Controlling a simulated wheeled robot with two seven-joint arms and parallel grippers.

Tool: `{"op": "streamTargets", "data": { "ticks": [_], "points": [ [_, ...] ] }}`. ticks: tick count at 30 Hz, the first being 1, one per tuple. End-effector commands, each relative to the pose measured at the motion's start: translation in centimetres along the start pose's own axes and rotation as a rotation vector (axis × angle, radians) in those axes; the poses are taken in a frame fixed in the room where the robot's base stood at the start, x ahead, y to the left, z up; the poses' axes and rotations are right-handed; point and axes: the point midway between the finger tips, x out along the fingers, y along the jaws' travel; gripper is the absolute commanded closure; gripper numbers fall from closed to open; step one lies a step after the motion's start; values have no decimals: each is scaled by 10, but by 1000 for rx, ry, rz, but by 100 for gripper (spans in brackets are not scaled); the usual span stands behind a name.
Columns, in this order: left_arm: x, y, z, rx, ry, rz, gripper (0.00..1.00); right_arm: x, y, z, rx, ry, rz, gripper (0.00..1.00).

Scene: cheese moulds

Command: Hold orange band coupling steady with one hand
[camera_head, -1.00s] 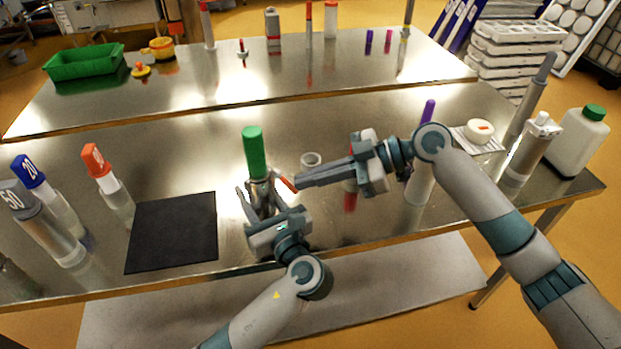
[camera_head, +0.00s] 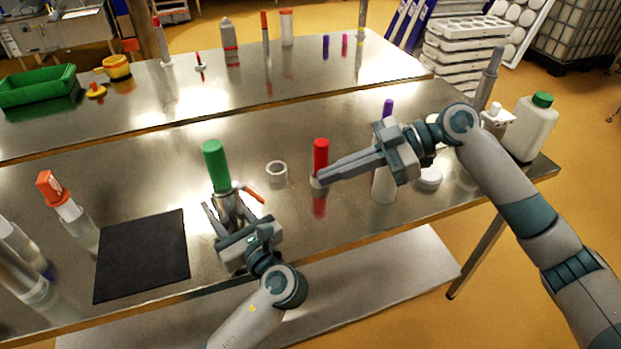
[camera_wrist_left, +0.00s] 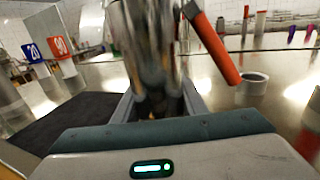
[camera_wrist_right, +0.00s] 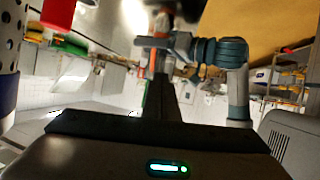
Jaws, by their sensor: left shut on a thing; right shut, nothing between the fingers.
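My left gripper (camera_head: 230,215) is shut on the coupling low down, one finger on each side. The coupling (camera_wrist_left: 150,45) fills the upper middle of the left wrist view, its handle (camera_wrist_left: 215,50) slanting down to the right. My right gripper (camera_head: 318,180) is shut and empty, right of the coupling and apart from it. Its tips are in front of a red-topped piece (camera_head: 321,155).
A white ring (camera_head: 276,171) stands between the coupling and my right fingertips. A black mat (camera_head: 143,257) lies left of my left gripper. A purple-topped cylinder (camera_head: 387,108) is partly hidden behind my right gripper. A white jug (camera_head: 530,127) stands at the right.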

Motion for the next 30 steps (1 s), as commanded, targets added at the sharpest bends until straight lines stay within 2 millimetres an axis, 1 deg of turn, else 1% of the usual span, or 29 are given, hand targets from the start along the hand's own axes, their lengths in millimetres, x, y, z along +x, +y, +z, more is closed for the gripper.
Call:
{"op": "streamTargets", "data": {
  "ticks": [1,3,6,18,19,20,21,22,30],
  "points": [
    [0,0,0,0,-1,0,98,-6,0,1,1,0,2,100],
    [0,0,0,0,-1,0,98,-11,0,1,0,0,1,100],
    [0,0,0,0,-1,0,98,-16,0,2,0,0,0,100],
    [0,0,0,0,-1,0,98,-18,0,2,-1,0,0,100],
    [0,0,0,0,-1,0,59,-18,0,2,-1,0,0,100],
    [0,0,0,0,-1,0,52,-18,0,2,-1,0,0,100],
    [0,0,0,0,-1,0,42,-18,0,2,-1,0,0,100],
    [0,0,0,0,-1,0,40,-18,0,2,-1,0,0,100],
    [0,0,0,0,0,0,40,-17,0,2,-1,0,0,100]
  ]
}}
